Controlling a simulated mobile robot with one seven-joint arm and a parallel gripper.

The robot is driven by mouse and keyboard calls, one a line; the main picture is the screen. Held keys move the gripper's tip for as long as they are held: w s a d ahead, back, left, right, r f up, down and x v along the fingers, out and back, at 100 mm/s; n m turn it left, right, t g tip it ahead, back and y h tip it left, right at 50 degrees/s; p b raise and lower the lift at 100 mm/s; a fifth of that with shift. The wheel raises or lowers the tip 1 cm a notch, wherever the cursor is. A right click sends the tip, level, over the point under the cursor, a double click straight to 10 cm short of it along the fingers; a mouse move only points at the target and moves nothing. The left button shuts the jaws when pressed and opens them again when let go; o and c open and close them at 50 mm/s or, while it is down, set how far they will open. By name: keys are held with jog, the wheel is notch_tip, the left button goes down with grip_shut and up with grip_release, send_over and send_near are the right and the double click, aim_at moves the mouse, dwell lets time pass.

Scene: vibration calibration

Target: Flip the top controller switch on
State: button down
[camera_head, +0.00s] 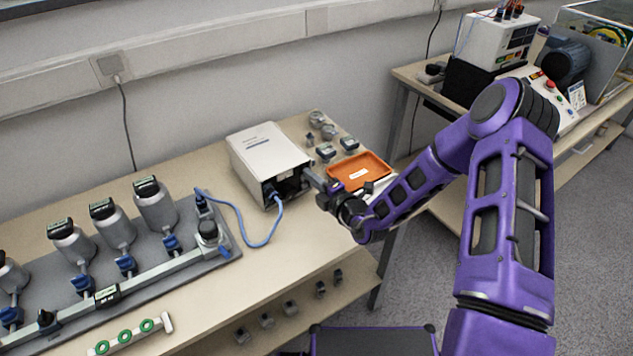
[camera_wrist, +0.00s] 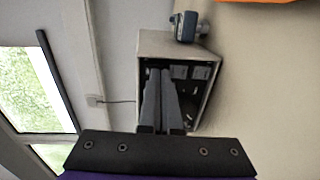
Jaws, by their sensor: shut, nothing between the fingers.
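The controller is a white box (camera_head: 268,155) with a dark recessed front, standing on the wooden bench. A blue cable (camera_head: 258,238) runs into its lower front. My gripper (camera_head: 308,174) is at the right part of this front, with its fingers together and empty. In the wrist view the controller (camera_wrist: 150,45) shows its open front, and my gripper (camera_wrist: 162,72) reaches across it, fingers side by side. Dark blocks and small fittings show inside the front to the right of the fingers. I cannot make out the top switch or its position, nor whether the fingertips touch anything.
An orange tray (camera_head: 372,165) lies right of the controller, near my wrist. Several small metal parts sit behind it. A grey plate with several metal cylinders (camera_head: 155,203) fills the left bench. A second bench (camera_head: 412,75) with equipment stands at right.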

jog(key=shift+w+a+f+b, duration=0.15)
jog(key=shift+f+b, duration=0.3)
jog(key=shift+b, duration=0.25)
jog(key=shift+w+f+t+y+b, duration=0.2)
jog(key=shift+t+y+b, duration=0.2)
jog(key=shift+t+b, duration=0.5)
jog(key=shift+b, duration=0.1)
jog(key=shift+w+a+r+t+y, duration=0.15)
jog(key=shift+t+y, duration=0.15)
jog(key=shift+y, duration=0.3)
jog(key=shift+r, duration=0.2)
jog(key=shift+a, duration=0.1)
